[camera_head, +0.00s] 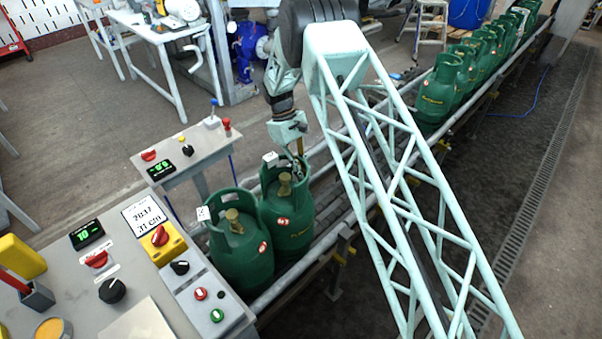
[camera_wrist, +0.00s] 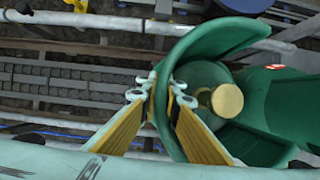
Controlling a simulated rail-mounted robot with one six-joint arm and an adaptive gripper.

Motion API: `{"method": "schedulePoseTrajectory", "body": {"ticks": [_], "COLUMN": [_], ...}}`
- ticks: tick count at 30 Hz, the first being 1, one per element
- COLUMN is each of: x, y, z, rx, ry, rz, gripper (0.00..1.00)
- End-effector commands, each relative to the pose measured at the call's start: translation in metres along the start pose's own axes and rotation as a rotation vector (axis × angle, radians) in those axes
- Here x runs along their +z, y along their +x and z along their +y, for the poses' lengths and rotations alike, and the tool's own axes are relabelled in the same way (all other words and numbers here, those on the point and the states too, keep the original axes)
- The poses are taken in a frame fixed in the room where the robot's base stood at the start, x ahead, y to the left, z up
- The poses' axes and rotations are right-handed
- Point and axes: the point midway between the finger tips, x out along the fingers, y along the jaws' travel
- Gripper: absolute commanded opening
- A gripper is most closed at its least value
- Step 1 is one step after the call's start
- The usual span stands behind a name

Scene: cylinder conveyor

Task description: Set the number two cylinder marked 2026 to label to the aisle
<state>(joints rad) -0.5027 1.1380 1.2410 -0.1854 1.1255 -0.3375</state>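Two green cylinders with brass valves stand close together at the near end of the conveyor. My gripper (camera_head: 300,165) is at the collar of the rear cylinder (camera_head: 288,222). In the wrist view, my gripper's yellow fingers (camera_wrist: 165,88) lie on either side of that cylinder's collar wall (camera_wrist: 195,48) and appear shut on it. The brass valve (camera_wrist: 226,100) is just right of the fingers. The nearer cylinder (camera_head: 243,262) stands to the left, with a white tag (camera_head: 203,213) at its collar. A white tag (camera_head: 270,157) also shows by the rear one. Their year marks are unreadable.
Several green cylinders (camera_head: 435,97) line the far conveyor. A control desk (camera_head: 125,275) with knobs and a display card (camera_head: 146,214) stands at left, close to the nearer cylinder. A small panel (camera_head: 180,155) stands behind it. The aisle floor (camera_head: 500,190) at right is clear.

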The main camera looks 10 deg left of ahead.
Motion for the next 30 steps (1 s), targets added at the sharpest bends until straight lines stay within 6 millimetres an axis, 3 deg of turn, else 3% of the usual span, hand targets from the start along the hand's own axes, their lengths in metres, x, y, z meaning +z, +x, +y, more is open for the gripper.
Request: {"method": "schedulePoseTrajectory", "body": {"ticks": [12,13,17,30], "x": [0.0028,0.0028,0.0022,0.0008], "y": [0.0025,0.0025,0.0019,-0.0026], "z": [-0.0013,-0.0014,-0.0011,-0.0007], "rx": [-0.006,-0.006,-0.005,-0.004], "ry": [0.005,0.005,0.006,0.006], "rz": [-0.007,-0.007,-0.005,-0.001], "gripper": [0.0,0.08,0.19,0.19]}}
